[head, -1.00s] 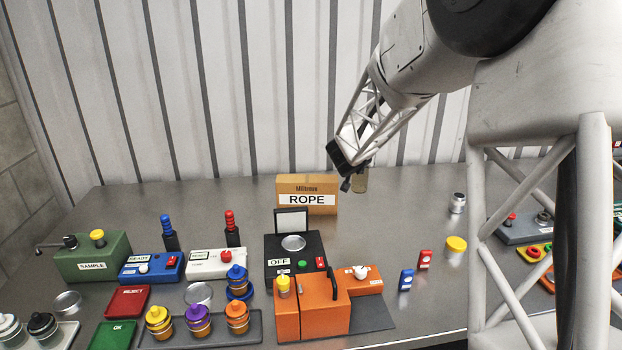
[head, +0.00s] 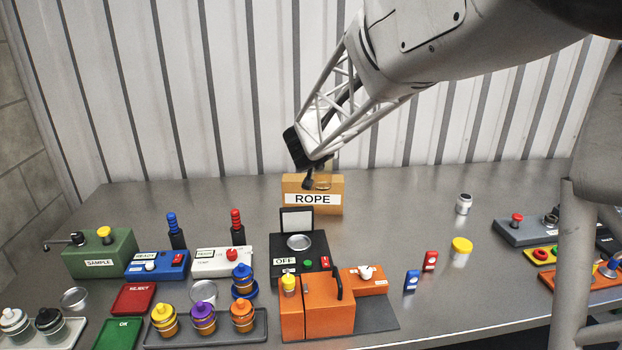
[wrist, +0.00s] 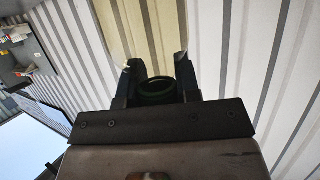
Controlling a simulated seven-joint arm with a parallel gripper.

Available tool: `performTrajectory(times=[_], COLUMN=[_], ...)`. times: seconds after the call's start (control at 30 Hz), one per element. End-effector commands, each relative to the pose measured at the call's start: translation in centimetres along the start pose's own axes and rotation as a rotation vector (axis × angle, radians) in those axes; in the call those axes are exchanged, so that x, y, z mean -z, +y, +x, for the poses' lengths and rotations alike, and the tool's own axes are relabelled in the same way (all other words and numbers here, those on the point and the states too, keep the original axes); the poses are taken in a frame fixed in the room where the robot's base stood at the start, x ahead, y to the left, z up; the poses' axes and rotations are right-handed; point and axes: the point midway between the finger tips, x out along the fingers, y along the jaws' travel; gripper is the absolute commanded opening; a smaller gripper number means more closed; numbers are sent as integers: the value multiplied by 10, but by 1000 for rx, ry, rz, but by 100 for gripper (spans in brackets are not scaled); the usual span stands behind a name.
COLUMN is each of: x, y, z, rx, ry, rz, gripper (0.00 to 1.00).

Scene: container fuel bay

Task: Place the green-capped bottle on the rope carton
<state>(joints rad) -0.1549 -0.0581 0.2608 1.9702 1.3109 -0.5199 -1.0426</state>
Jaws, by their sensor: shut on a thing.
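The rope carton (head: 334,185) is a brown box with a white ROPE label, standing at the back of the bench by the wall. My gripper (head: 309,178) is in front of or above the carton's top edge in the head view and covers part of it. It is shut on the bottle, whose brownish body (head: 325,168) shows only in part behind the fingers. In the wrist view the dark green round cap (wrist: 157,88) sits between the two fingers. I cannot tell whether the bottle touches the carton.
A black device (head: 312,248) with a raised lid stands just in front of the carton. Red and blue handled tools (head: 237,229) stand to its left. A white-grey jar (head: 463,204) is at the right.

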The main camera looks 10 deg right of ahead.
Motion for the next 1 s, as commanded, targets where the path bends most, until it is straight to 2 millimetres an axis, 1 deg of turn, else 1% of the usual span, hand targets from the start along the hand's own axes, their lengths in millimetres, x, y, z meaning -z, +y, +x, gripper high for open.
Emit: performTrajectory(times=[0.23, 0.37, 0.57, 1.0], x=[1, 3, 9, 26], y=[-1, -4, -14, -41], z=[2, 8, 29, 85], rx=[0, 0, -1, 0], ry=[0, 1, 1, 0], rz=[0, 1, 1, 1], gripper=[0, 0, 0, 0])
